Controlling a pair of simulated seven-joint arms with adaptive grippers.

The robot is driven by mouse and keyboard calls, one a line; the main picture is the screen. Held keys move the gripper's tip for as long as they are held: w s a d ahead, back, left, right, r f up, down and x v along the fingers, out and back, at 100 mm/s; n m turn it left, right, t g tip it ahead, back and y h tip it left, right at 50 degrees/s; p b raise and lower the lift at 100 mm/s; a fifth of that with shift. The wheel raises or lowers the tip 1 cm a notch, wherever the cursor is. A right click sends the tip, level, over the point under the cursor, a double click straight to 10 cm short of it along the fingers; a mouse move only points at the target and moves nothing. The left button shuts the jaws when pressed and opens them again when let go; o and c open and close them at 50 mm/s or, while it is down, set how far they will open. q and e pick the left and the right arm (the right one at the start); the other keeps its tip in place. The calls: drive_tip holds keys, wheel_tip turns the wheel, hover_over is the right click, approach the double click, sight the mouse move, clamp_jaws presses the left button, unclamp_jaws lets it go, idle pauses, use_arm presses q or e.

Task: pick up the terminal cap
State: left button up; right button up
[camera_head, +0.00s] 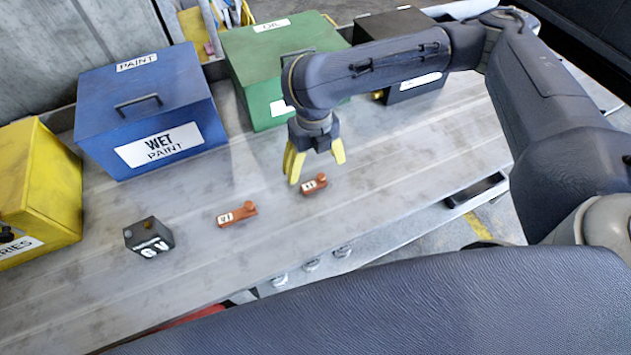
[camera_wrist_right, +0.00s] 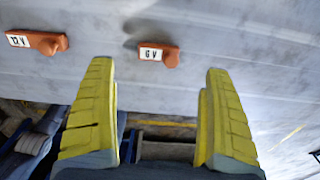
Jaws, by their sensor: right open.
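Two orange terminal caps with white labels lie on the grey metal bench. The nearer one to my gripper, labelled 6 V in the wrist view (camera_wrist_right: 158,53), lies just below my right gripper in the head view (camera_head: 315,186). The other cap (camera_head: 237,214), labelled 12 V in the wrist view (camera_wrist_right: 37,42), lies further left. My right gripper (camera_head: 316,162) is open and empty above the bench, yellow fingers pointing down. In the wrist view the 6 V cap shows between the two fingertips, beyond them and untouched. My left gripper is not in view.
A dark battery block (camera_head: 149,239) marked 6 V stands left of the caps. Blue paint (camera_head: 150,110), green oil (camera_head: 270,60), black (camera_head: 400,70) and yellow (camera_head: 50,190) boxes line the bench's back and left. The bench (camera_head: 400,150) right of the caps is clear.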

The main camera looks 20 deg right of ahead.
sight(314, 183)
drive_tip(key=shift+s+a+f, duration=0.1)
drive_tip(key=shift+f, duration=3.9)
drive_tip(key=shift+c, duration=0.2)
drive_tip(key=c, duration=1)
drive_tip(key=shift+r, duration=0.1)
